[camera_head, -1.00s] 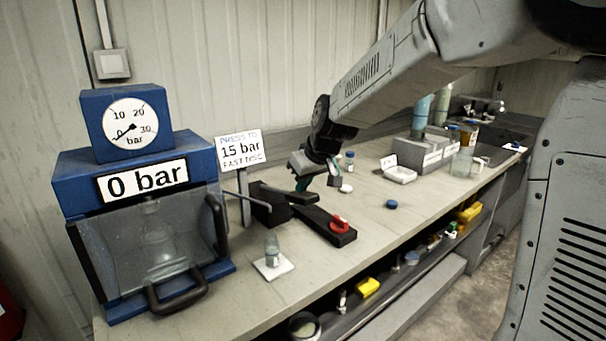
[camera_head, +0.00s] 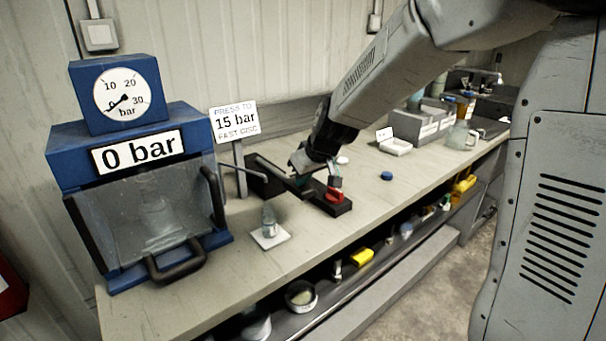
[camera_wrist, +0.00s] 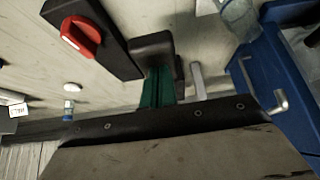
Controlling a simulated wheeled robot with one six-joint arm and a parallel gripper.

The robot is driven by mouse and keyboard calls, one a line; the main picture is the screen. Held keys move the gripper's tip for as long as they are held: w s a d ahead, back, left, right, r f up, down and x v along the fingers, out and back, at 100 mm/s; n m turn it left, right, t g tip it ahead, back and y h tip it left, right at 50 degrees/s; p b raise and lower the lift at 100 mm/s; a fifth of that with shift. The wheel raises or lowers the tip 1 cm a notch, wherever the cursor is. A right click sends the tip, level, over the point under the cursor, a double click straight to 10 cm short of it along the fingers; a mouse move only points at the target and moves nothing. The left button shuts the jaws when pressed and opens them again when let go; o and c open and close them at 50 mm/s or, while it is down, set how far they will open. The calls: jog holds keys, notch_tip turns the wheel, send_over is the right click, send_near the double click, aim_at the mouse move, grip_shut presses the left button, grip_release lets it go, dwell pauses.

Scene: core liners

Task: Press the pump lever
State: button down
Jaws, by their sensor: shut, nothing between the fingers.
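The pump is black. Its lever (camera_head: 278,172) runs from the pump body (camera_head: 262,180) toward my gripper (camera_head: 318,184). In the wrist view, the red knob (camera_wrist: 80,36) and base (camera_wrist: 110,40) show at upper left. The blue press (camera_head: 135,190) has a dial (camera_head: 122,95) and a "0 bar" display (camera_head: 138,151).
A sign (camera_head: 235,122) reading "15 bar" stands behind the pump. A small glass vial (camera_head: 269,220) stands on a white tile (camera_head: 270,237) in front. A blue cap (camera_head: 386,176) and a white tray (camera_head: 395,146) lie to the right. The bench (camera_head: 200,285) is mostly clear at the front.

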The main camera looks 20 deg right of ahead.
jog(key=shift+s+f, duration=0.35)
jog(key=shift+f, duration=0.3)
notch_tip(320, 180, up, 6)
jog(key=shift+w+d+f, duration=0.1)
jog(key=shift+w+f, duration=0.05)
jog(key=s+f+v, duration=0.1)
jog(key=v, duration=0.8)
jog(key=shift+s+d, duration=0.35)
jog(key=shift+a, duration=0.1)
dwell(1.8)
jog(key=w+a+r, duration=0.1)
jog(key=w+r, duration=0.3)
jog(key=r, duration=0.3)
jog(key=shift+r, duration=0.15)
jog(key=shift+w, duration=0.1)
